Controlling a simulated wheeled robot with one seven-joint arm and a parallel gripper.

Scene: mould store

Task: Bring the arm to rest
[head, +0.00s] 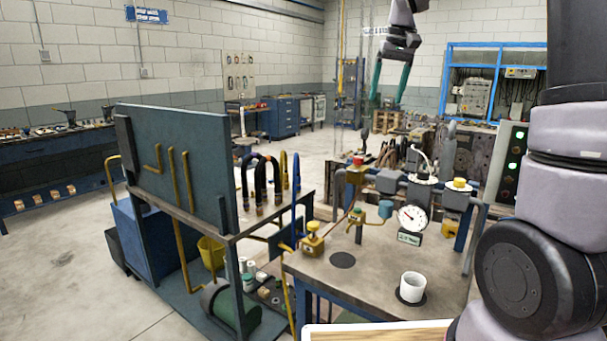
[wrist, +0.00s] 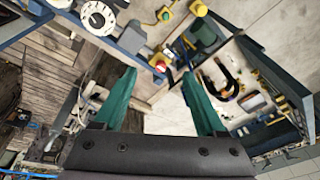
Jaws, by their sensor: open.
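My gripper (head: 390,84) hangs high in the upper part of the head view, fingers pointing down, above and beyond the bench. Its two green fingers are spread apart with nothing between them. In the wrist view the open fingers (wrist: 160,95) frame bare floor and the edges of benches below. My arm's thick links fill the right side of the head view.
A white cup (head: 411,287) stands on a dark round mat on the bench (head: 323,280). A dial gauge (head: 411,218) and valves stand behind it. A tool trolley with an upright panel (head: 178,160) is left of the bench. Open floor (head: 70,260) lies further left.

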